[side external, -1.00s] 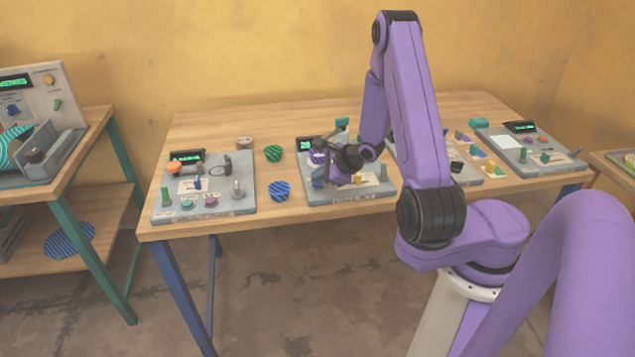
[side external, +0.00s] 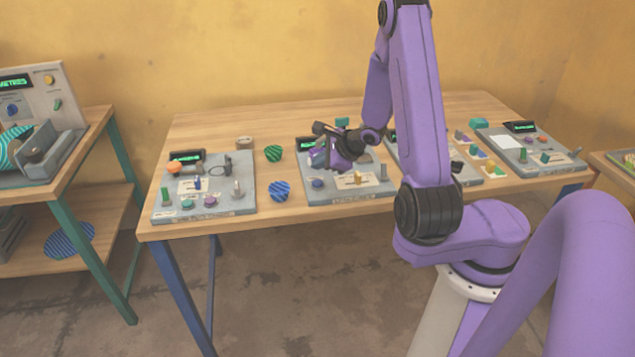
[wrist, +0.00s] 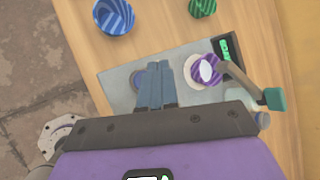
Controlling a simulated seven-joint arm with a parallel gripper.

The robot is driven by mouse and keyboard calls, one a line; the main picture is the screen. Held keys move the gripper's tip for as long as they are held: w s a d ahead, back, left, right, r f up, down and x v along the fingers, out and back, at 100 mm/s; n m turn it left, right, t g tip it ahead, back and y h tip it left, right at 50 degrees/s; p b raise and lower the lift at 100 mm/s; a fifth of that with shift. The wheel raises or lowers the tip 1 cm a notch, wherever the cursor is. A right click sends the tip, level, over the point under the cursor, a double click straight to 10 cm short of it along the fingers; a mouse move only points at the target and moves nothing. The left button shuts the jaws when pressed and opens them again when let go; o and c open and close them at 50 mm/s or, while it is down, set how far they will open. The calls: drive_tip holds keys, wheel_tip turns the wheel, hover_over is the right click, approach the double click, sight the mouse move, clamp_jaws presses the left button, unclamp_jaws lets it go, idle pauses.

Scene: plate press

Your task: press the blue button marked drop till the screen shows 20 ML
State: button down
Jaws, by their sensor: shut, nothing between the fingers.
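The grey press panel (side external: 345,194) lies on the wooden table. Its blue button (side external: 317,183) is uncovered near the front left. In the wrist view the blue button (wrist: 137,79) shows partly, beside my fingertips. My gripper (side external: 320,157) is shut and empty, above the panel and apart from the button; its fingers (wrist: 154,66) are together in the wrist view. The small screen (side external: 306,144) at the panel's back left shows green characters too small to read. The screen (wrist: 228,48) is seen at a slant in the wrist view.
A purple striped cup (wrist: 207,70) stands on the panel near a teal-tipped lever (wrist: 274,98). Blue (side external: 280,190) and green (side external: 273,153) striped bowls stand left of the panel. Another panel (side external: 205,208) lies farther left.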

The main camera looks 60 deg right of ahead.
drive_tip(key=shift+r, duration=1.15)
